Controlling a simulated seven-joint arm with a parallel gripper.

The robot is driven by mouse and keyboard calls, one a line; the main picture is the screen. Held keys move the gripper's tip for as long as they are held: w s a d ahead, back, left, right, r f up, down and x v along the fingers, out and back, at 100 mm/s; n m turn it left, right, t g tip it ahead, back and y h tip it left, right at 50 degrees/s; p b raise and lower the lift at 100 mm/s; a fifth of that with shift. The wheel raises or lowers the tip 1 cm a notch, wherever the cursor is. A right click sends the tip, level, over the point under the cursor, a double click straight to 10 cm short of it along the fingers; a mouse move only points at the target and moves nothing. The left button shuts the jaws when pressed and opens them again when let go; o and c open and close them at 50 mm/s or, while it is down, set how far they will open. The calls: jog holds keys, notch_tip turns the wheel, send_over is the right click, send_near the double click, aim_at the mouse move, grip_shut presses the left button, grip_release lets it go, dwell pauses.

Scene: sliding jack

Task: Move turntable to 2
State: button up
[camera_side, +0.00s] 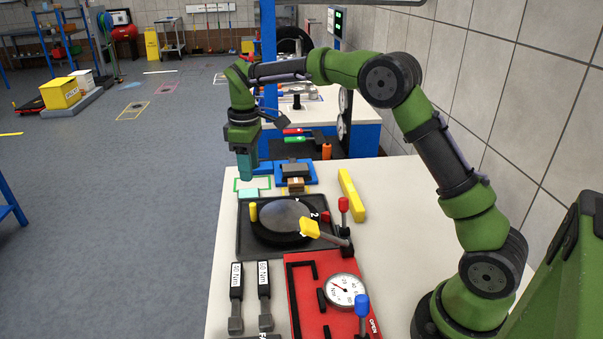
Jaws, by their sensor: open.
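The turntable (283,216) is a round disc with a dark rim and grey top on a dark square base (246,246). White marks show on its rim at the right, and a "2" is readable there. A yellow peg (254,211) stands upright at the disc's left edge.
A red-knobbed lever (343,205) stands right of the turntable. A red panel (305,270) with a gauge (341,290) and a blue-knobbed lever (362,303) lies in front. A yellow bar (351,194) and blue fixture (294,172) lie behind.

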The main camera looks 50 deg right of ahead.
jog(key=shift+r, duration=2.3)
jog(key=shift+r, duration=0.1)
notch_tip(320, 180, up, 8)
jog(key=s+a+f+m+t, duration=0.1)
jog(key=s+m+t, duration=0.1)
jog(key=s, duration=0.7)
jog(key=s+a+f+m+t+y, duration=0.1)
jog(key=s+m, duration=0.3)
jog(key=s, duration=0.6)
jog(key=s+a+f+m+t+y, duration=0.1)
jog(key=s+f+m+t, duration=0.2)
jog(key=s, duration=0.6)
jog(key=shift+s+m+t, duration=0.15)
jog(key=shift+m+t, duration=0.35)
jog(key=shift+t, duration=0.1)
